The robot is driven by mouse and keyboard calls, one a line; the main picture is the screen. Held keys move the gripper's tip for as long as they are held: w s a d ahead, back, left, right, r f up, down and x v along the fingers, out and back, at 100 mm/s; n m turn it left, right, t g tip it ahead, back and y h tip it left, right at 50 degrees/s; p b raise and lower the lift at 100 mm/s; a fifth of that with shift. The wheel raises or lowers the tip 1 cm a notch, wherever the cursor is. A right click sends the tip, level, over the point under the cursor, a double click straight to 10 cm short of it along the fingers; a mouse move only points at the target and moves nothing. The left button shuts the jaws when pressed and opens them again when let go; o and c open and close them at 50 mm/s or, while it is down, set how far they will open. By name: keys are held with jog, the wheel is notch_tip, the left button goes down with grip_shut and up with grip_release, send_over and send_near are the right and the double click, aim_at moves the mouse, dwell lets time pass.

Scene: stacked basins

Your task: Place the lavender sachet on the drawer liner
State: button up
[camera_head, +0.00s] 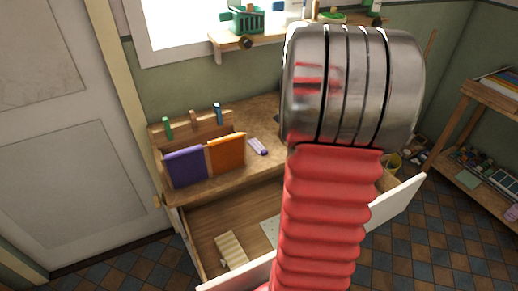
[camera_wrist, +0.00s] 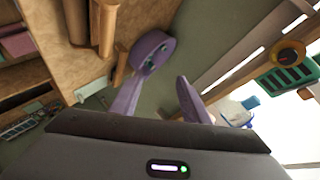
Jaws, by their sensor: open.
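A small pale purple and white item (camera_head: 258,146), which looks like the lavender sachet, lies on the wooden cabinet top, right of the orange panel. The cabinet's drawer is open below it. A whitish sheet (camera_head: 269,230), perhaps the drawer liner, lies on the drawer floor, partly hidden by my arm. My gripper (camera_wrist: 170,76) shows two purple fingers spread apart in the wrist view, with nothing between them. In the head view my red and metal arm hides the gripper, so its distance to the sachet cannot be told. Neither sachet nor liner is recognisable in the wrist view.
A cream slatted piece (camera_head: 231,250) lies in the drawer. A green basket (camera_head: 247,19) stands on the window shelf. A wooden rack (camera_head: 480,150) stands at right.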

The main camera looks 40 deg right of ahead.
jog(key=s+a+f+m+g+y, duration=0.1)
jog(key=a+f+m+g+y, duration=0.1)
jog(key=a+m+y, duration=0.2)
jog(key=s+a+f+m+g+y, duration=0.1)
jog(key=a+m+y, duration=0.3)
jog(key=a+m, duration=0.6)
jog(key=s+f+m, duration=0.1)
jog(key=m, duration=0.2)
jog(key=shift+s+a+f+g+y, duration=0.25)
jog(key=shift+a+f+g+y, duration=0.05)
jog(key=shift+a+g+y, duration=0.1)
send_over(266, 152)
jog(key=s, duration=0.2)
jog(key=shift+s+a+f, duration=0.1)
jog(key=shift+a+f, duration=0.1)
jog(key=shift+f, duration=1.8)
jog(key=shift+s+a+f, duration=0.1)
jog(key=shift+a+f, duration=0.05)
jog(key=shift+f, duration=1.85)
jog(key=shift+x, duration=2.6)
